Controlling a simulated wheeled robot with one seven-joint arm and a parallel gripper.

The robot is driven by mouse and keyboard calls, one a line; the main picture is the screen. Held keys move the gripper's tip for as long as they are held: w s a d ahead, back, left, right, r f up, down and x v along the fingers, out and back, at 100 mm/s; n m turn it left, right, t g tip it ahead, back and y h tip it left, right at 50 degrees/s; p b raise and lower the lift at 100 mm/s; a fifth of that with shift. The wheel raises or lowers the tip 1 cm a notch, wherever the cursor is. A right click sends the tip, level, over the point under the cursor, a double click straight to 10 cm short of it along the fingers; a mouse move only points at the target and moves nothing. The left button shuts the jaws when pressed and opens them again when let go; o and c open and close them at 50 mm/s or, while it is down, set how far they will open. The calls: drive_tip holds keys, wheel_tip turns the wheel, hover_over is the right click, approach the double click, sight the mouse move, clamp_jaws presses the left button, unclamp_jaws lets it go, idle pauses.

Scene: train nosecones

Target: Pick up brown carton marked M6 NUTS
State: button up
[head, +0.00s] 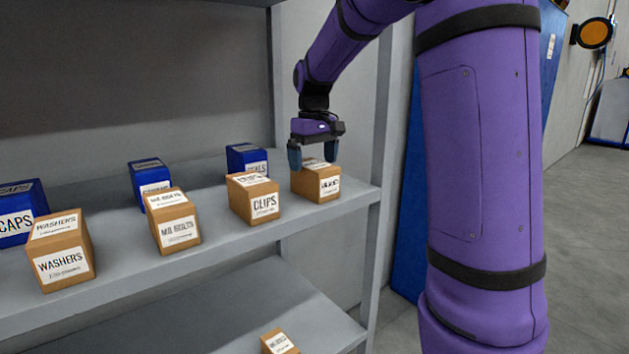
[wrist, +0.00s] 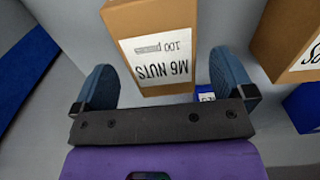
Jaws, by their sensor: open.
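The brown carton marked M6 NUTS (wrist: 158,50) shows in the wrist view with its white label upside down, between and beyond my two fingers. In the head view it appears to be the rightmost brown carton (head: 318,186), near the right end of the shelf, its label too small to read there. My gripper (head: 313,160) is open just above this carton, with blue fingers pointing down and partly covering its top. In the wrist view my gripper (wrist: 161,85) has its fingers spread wide, with nothing held between them. I cannot tell whether either finger touches the carton.
The CLIPS carton (head: 253,200) stands close to the left on the same grey shelf (head: 230,250). Farther left are the M8 BOLTS carton (head: 174,222) and the WASHERS carton (head: 62,252). Several blue boxes (head: 247,158) stand behind. Another carton (head: 279,342) sits on the shelf below.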

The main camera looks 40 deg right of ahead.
sight(315, 164)
drive_tip(key=shift+s+f, duration=0.15)
drive_tip(key=shift+f, duration=0.95)
drive_tip(key=shift+s+f, duration=0.1)
drive_tip(key=shift+f, duration=0.95)
drive_tip(key=c, duration=1.3)
drive_tip(key=shift+o, duration=0.2)
drive_tip(key=shift+r, duration=0.1)
